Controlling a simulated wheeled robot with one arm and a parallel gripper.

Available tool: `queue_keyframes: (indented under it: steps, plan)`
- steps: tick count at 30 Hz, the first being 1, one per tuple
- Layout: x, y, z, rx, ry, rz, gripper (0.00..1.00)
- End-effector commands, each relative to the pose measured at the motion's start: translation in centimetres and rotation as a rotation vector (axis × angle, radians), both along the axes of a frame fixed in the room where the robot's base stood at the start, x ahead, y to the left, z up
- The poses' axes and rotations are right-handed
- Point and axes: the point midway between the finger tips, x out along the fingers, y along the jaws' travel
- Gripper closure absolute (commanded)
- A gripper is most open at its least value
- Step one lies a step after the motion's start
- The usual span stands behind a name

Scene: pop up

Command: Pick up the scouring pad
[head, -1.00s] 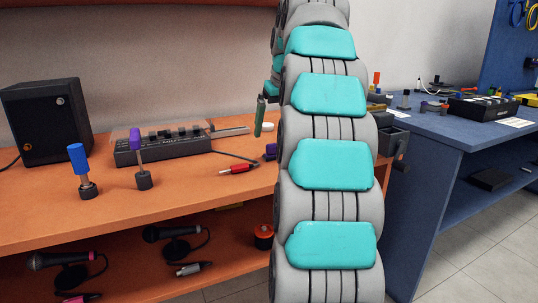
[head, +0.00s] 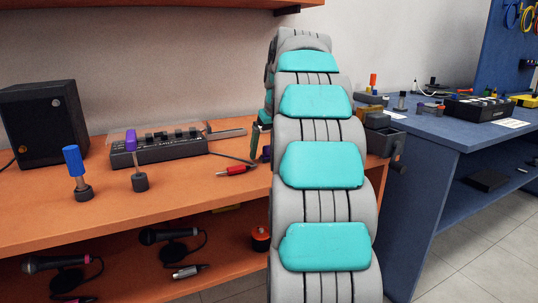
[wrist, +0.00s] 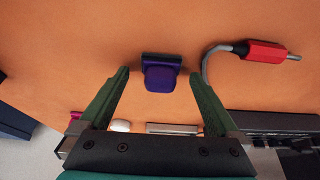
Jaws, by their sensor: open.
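A small purple block with a dark edge (wrist: 161,76), which I take for the scouring pad, lies on the orange bench. In the head view a sliver of purple (head: 266,152) shows beside my arm, which hides most of it. My gripper (wrist: 159,74) is open, with its green fingers on either side of the purple block in the wrist view. Nothing is held. I cannot tell how far above the bench the fingertips are. In the head view one green finger (head: 255,142) shows left of my arm.
A red plug with a grey cable (head: 234,170) lies left of the gripper. A black control box (head: 160,148), a purple-topped post (head: 139,172), a blue-topped post (head: 77,170) and a black speaker (head: 44,122) stand farther left. A grey bin (head: 385,137) is at the bench's right end.

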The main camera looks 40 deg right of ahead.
Motion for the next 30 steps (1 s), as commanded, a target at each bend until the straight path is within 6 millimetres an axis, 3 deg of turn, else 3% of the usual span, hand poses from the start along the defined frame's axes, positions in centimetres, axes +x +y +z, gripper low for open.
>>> queue_keyframes:
  steps: [2,24,25,26,30]
  plan:
    - [0.01,0.01,0.01,0.000,0.000,0.000,0.09]
    - [0.01,0.00,0.04,0.000,-0.001,0.000,0.92]
    - [0.01,0.01,0.04,0.000,-0.001,0.000,0.92]
    - [0.00,0.00,0.04,0.000,-0.001,0.000,0.99]
    - [0.01,0.01,0.05,0.000,-0.001,0.000,1.00]
